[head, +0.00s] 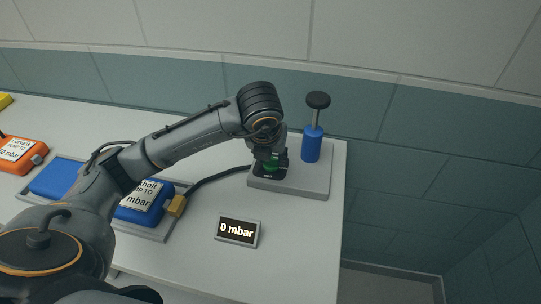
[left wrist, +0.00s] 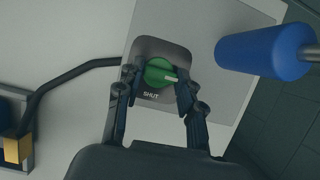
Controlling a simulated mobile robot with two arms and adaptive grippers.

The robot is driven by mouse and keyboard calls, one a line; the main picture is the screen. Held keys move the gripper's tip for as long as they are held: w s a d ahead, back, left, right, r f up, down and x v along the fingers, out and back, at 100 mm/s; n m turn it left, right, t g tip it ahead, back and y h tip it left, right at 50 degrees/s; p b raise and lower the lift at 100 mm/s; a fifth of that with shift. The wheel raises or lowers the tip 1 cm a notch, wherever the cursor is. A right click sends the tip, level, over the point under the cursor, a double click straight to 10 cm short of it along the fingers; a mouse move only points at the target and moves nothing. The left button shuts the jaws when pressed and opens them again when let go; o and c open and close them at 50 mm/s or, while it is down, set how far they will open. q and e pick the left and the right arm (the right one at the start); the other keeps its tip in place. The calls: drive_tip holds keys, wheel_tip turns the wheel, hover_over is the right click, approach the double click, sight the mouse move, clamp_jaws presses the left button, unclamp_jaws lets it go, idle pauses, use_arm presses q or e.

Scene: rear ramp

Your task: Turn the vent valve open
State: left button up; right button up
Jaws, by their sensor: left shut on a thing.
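The vent valve is a round green knob (left wrist: 158,72) on a dark plate (left wrist: 150,46) marked SHUT below the knob. Its pale pointer mark faces right in the left wrist view. In the left wrist view the fingers of the left gripper (left wrist: 157,78) stand on either side of the knob. A display (head: 237,231) in front reads 0 mbar. My right gripper is not in view.
A blue pump cylinder (head: 312,145) with a black-topped rod stands right of the valve on the same grey base (head: 303,185). A black hose (head: 215,176) runs left to a yellow connector (head: 175,206) on a blue labelled unit. An orange unit (head: 20,155) lies far left.

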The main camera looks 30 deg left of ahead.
use_arm(q)
drive_tip(key=o, duration=1.2)
drive_tip(key=shift+c, duration=0.2)
drive_tip(key=v, duration=1.2)
